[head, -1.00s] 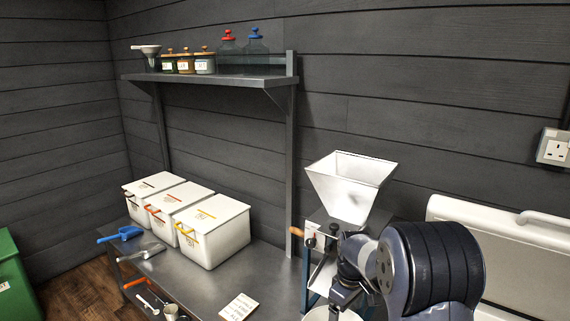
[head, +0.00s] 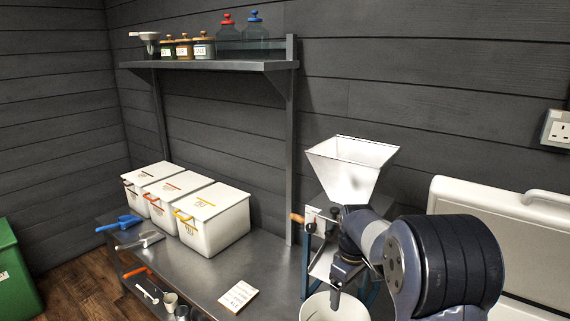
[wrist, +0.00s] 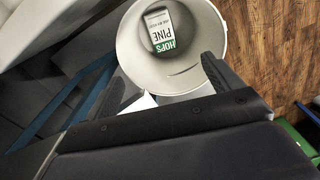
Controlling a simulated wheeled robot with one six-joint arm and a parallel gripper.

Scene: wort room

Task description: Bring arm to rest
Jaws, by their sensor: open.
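My gripper (head: 338,284) hangs low in front of the grain mill in the head view, over a white bucket (head: 318,309). In the wrist view my gripper (wrist: 165,80) has its two dark fingers spread apart, with nothing between them. Beyond the fingertips is the open mouth of the white bucket (wrist: 133,52). A pack labelled HOPS PINE (wrist: 160,30) lies inside the bucket, apart from the fingers. The arm bends down from the right side of the head view and hides part of the mill's stand.
The mill's white hopper (head: 350,172) stands close behind my arm. Left is a steel bench (head: 262,265) with lidded white bins (head: 213,222), scoops and a card (head: 238,297). A shelf (head: 205,66) holds jars. A white chest (head: 485,225) stands right, a green bin (head: 14,275) far left.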

